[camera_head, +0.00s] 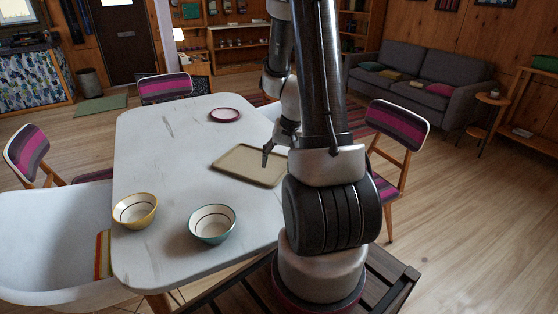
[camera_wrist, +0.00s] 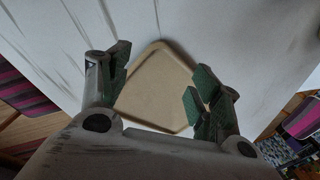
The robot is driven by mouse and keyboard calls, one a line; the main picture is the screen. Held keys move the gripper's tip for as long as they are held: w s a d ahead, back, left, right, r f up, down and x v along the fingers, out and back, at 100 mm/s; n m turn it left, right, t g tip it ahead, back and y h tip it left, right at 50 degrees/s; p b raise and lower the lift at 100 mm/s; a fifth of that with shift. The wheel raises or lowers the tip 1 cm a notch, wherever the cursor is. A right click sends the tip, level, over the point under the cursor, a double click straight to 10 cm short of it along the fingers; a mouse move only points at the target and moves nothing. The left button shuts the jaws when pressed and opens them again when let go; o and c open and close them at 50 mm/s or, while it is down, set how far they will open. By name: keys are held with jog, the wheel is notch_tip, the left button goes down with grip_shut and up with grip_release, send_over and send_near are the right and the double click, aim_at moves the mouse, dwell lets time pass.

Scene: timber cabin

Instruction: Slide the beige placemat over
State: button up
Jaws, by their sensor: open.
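The beige placemat (camera_head: 243,167) lies flat on the white table (camera_head: 160,180), near its right side. It has a darker raised-looking rim, and my arm hides part of its right side. In the wrist view the placemat (camera_wrist: 158,88) shows between and beyond the fingers. My gripper (camera_head: 267,157) is open and points down over the placemat in the head view. In the wrist view my gripper (camera_wrist: 155,82) has its green-padded fingers spread apart with nothing between them. I cannot tell whether the fingertips touch the placemat.
A yellow bowl (camera_head: 135,210) and a teal-rimmed bowl (camera_head: 212,223) stand on the near part of the table. A dark red plate (camera_head: 225,115) lies at the far side. The table's middle left is clear. Striped chairs (camera_head: 398,130) stand around it.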

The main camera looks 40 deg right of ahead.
aim_at(272, 182)
jog(key=m, duration=0.5)
jog(key=shift+w+d+m, duration=0.15)
jog(key=shift+d+m, duration=0.15)
jog(key=shift+f, duration=0.15)
jog(key=shift+x, duration=3.85)
jog(key=shift+w+d, duration=0.1)
jog(key=shift+d, duration=0.05)
